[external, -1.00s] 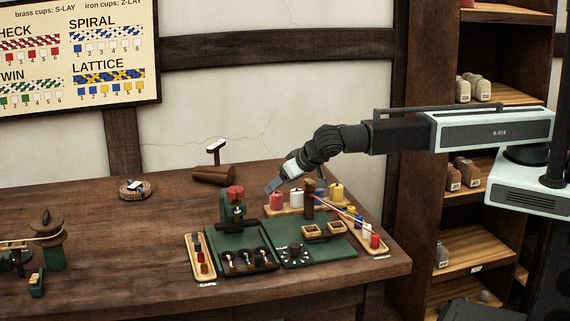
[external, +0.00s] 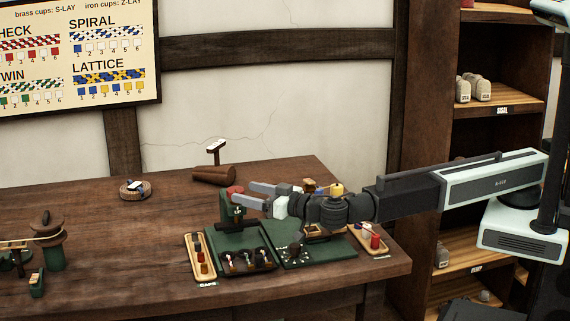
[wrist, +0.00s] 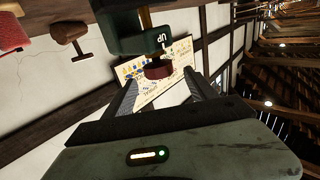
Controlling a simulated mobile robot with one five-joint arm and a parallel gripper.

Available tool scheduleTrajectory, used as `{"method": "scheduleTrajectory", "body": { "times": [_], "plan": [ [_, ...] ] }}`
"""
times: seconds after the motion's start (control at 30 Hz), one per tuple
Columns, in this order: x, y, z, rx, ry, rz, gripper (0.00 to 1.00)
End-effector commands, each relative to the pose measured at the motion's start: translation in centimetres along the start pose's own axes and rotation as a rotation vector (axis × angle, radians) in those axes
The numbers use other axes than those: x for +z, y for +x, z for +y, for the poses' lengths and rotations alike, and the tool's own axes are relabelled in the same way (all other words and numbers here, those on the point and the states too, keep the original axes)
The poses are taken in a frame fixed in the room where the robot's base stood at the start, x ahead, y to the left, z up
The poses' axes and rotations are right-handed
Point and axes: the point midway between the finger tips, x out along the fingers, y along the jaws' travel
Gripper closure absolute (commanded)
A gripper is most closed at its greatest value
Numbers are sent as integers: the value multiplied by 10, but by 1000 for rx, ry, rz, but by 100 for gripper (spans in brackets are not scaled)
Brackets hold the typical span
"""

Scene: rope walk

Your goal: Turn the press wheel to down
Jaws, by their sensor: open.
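The press (external: 238,213) is a dark green stand on the table with a red wheel (external: 235,189) on top. My gripper (external: 244,194) is level beside the press head, its fingers pointing left with the tips at the wheel. In the wrist view, the green press head (wrist: 128,33) carries a label reading UP (wrist: 162,40). A dark red round wheel part (wrist: 158,69) shows between the two open fingers (wrist: 160,79). I cannot tell whether either finger touches it.
A yellow spool (external: 337,189) stands behind my arm.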

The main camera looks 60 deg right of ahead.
Motion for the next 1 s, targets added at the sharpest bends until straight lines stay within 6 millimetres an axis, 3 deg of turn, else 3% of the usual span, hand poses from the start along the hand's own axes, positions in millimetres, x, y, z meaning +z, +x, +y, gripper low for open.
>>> {"method": "scheduleTrajectory", "body": {
  "times": [0.17, 0.5, 0.77, 1.0],
  "plan": [
    [0, 17, 0, 2, 0, -2, 34],
    [0, 75, 0, 2, 0, -3, 34],
    [0, 78, 0, 0, 0, -3, 34],
    [1, 78, 1, 1, 0, -3, 96]
  ]
}}
